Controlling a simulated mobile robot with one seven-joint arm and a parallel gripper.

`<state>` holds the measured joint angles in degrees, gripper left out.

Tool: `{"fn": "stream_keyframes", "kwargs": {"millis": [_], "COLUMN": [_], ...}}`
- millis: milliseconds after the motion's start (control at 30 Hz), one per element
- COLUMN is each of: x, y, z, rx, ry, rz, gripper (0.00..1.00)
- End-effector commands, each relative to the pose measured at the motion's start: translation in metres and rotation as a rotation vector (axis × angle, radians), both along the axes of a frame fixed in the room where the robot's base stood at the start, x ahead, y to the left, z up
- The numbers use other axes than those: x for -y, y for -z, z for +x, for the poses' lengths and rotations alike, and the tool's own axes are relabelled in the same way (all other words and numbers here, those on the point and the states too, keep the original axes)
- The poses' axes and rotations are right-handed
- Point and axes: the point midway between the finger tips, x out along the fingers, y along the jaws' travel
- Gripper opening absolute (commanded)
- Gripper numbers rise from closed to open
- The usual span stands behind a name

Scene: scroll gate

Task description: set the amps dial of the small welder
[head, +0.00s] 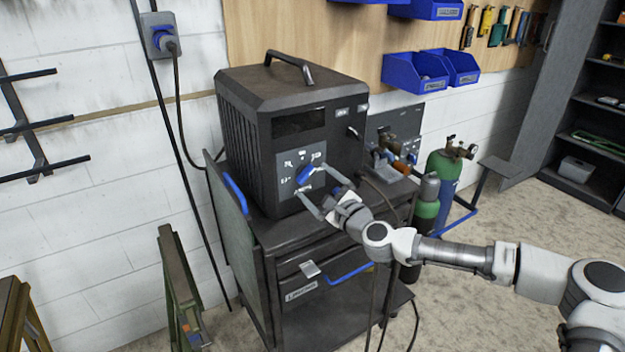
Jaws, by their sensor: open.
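The small welder (246,124) is a dark box with a top handle, standing on a dark cart. Its front has a grey dial panel (289,161) with small white markings around a blue amps dial (305,174). The fingers are open around the dial. I cannot tell whether either finger touches it. The dial's exact setting is too small to read.
The cart (283,262) has blue handles and a drawer. Green gas cylinders (446,170) stand right of it. Cables hang by the wall and cart. Open floor (480,310) lies to the right.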

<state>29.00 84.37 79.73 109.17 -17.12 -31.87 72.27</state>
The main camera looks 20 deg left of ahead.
Motion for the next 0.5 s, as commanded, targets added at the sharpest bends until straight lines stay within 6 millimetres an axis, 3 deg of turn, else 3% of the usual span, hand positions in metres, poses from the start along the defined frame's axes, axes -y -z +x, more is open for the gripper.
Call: {"fn": "stream_keyframes", "kwargs": {"millis": [200, 500], "x": [-0.014, -0.016], "y": [0.000, 0.000], "z": [0.012, 0.014], "rx": [0.001, 0.001], "ry": [0.000, 0.001], "rz": [-0.001, 0.000], "gripper": [1.00, 1.00]}}
